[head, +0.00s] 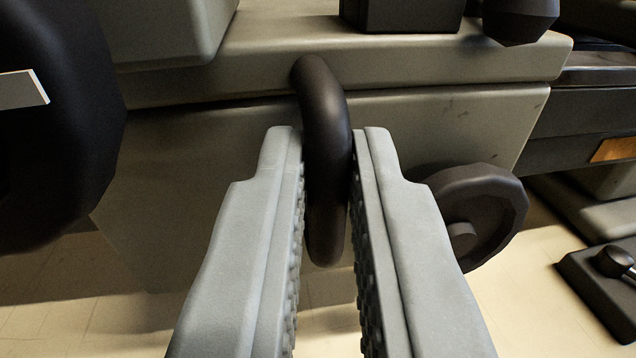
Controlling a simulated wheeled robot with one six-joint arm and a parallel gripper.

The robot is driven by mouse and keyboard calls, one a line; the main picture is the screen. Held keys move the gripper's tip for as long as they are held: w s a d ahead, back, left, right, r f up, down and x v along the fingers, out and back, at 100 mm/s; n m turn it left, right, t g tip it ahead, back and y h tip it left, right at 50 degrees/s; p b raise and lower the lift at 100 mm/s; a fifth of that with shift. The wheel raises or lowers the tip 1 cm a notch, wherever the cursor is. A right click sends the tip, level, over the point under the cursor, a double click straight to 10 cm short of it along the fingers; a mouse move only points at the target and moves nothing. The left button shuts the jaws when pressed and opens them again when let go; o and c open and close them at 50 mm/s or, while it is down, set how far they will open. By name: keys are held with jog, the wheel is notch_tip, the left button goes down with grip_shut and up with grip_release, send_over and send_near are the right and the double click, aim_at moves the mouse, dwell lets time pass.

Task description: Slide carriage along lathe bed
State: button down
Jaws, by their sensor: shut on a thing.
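The lathe carriage (420,120) is a grey-green block with a flat front apron, filling the middle of the head view. A dark, rounded, curved handle (326,120) stands out from its front. My gripper (328,150) has its two grey, ridged fingers on either side of this handle and is shut on it. The fingers hide part of the apron and of the handle's sides. The lathe bed (590,90) shows as a dark rail at the right of the carriage.
A dark handwheel (485,210) sits low on the apron, close to my right finger. A large dark round part (60,110) stands at the left edge. Dark blocks (415,15) sit on top of the carriage. A black base with a knob (605,275) lies at the lower right, above a pale tiled floor (540,310).

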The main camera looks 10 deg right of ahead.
jog(key=shift+d, duration=2.4)
jog(key=c, duration=1.5)
grip_release()
jog(key=s+a, duration=0.3)
jog(key=s, duration=1.4)
jog(key=shift+a, duration=0.2)
